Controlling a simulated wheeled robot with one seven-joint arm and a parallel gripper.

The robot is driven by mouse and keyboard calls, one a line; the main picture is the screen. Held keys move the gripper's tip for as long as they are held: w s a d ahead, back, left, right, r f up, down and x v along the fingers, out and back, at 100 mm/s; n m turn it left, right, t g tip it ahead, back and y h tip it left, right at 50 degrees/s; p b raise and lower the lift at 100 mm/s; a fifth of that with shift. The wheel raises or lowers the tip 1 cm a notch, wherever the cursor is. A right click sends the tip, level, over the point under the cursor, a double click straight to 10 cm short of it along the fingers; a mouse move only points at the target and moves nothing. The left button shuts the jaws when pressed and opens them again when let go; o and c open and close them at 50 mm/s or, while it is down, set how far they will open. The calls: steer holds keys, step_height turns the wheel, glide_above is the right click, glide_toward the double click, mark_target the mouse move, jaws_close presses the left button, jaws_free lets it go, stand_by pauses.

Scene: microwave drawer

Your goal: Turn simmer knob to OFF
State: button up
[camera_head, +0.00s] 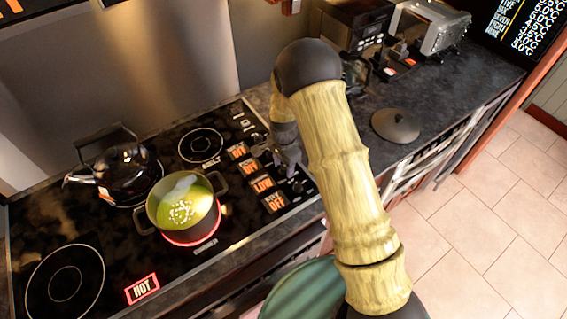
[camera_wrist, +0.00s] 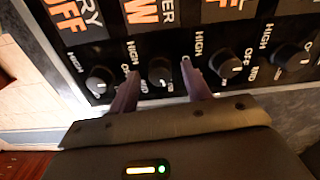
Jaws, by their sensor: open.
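The stove's control strip has a row of dark knobs beside lit orange labels. In the wrist view a label (camera_wrist: 147,11) ending in "W", with "ER" beside it, stands above one knob (camera_wrist: 160,71), which appears to be the simmer knob. In the head view the LOW label (camera_head: 262,184) is lit between OFF labels. My gripper (camera_wrist: 160,69) is open, with one finger on each side of that knob in the picture. I cannot tell whether the fingers touch it. In the head view my gripper (camera_head: 286,161) is over the knob strip, partly hidden by my arm.
Other knobs (camera_wrist: 100,82), (camera_wrist: 226,66) sit close on both sides. A green-filled pot (camera_head: 183,208) stands on a red glowing burner, with a lit HOT sign (camera_head: 142,289) nearby. A black kettle (camera_head: 122,172) is behind it. A dark lid (camera_head: 395,125) lies on the right counter.

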steer(key=c, duration=1)
steer(key=shift+n, duration=0.5)
steer(key=n+b, duration=0.1)
steer(key=n, duration=0.1)
steer(key=shift+n+b, duration=0.3)
steer(key=n+b, duration=0.1)
steer(key=n, duration=0.2)
steer(key=shift+n, duration=0.3)
steer(key=n+b, duration=0.1)
steer(key=n, duration=0.5)
steer(key=shift+w+r+n, duration=0.1)
steer(key=shift+n, duration=0.3)
